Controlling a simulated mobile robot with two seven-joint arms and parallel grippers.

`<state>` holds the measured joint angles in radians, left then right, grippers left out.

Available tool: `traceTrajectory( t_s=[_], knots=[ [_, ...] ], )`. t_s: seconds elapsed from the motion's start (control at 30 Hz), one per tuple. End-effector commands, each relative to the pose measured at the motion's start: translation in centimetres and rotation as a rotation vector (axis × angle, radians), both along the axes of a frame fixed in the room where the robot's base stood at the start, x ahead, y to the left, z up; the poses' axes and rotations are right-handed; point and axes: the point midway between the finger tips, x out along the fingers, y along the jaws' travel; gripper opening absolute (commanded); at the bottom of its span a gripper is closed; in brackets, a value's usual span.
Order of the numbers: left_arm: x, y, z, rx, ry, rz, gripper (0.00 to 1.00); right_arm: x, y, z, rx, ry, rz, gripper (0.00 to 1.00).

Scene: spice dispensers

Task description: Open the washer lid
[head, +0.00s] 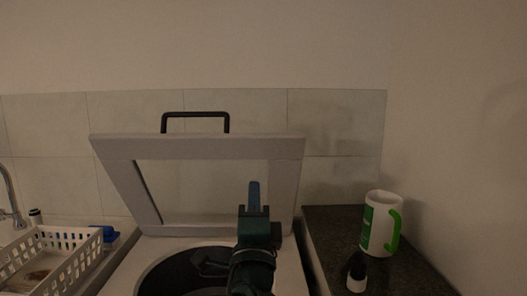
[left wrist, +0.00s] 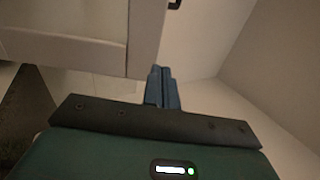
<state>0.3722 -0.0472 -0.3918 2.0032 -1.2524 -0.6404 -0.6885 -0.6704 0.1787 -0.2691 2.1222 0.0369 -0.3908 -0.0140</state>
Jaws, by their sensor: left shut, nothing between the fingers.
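The washer lid (head: 118,152) is a grey frame with a see-through middle. It stands raised, tilted up at the back of the washer, with a black handle (head: 196,115) on its top edge. The round dark drum opening (head: 165,270) shows below it. My left gripper (head: 254,192) points up in front of the right part of the lid, its blue fingers together and empty. In the left wrist view the shut fingers (left wrist: 162,88) are close to the lid's frame (left wrist: 146,38); I cannot tell whether they touch. My right gripper is not in view.
A white mug with a green handle (head: 380,222) and a small dark bottle with a white part (head: 356,272) stand on the dark counter (head: 330,222) at the right. A white dish rack (head: 62,258) is at the left, by a faucet (head: 10,195). A tiled wall is behind.

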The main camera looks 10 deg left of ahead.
Motion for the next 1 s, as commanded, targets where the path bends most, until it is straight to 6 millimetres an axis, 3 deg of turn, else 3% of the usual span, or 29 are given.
traceTrajectory(
  t_s=[0.1,0.23,0.7,1.0],
  knots=[
    [-0.8,0.7,-0.2,-0.037,-0.002,0.0,0.0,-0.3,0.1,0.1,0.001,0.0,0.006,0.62],
    [0.2,1.0,0.6,-0.039,-0.004,0.0,0.0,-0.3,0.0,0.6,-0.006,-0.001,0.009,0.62],
    [8.1,3.2,5.3,-0.034,-0.003,0.001,0.0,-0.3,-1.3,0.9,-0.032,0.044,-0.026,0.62],
    [10.7,3.9,6.6,-0.035,-0.003,-0.001,0.0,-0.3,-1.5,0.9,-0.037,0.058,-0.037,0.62]
  ],
)
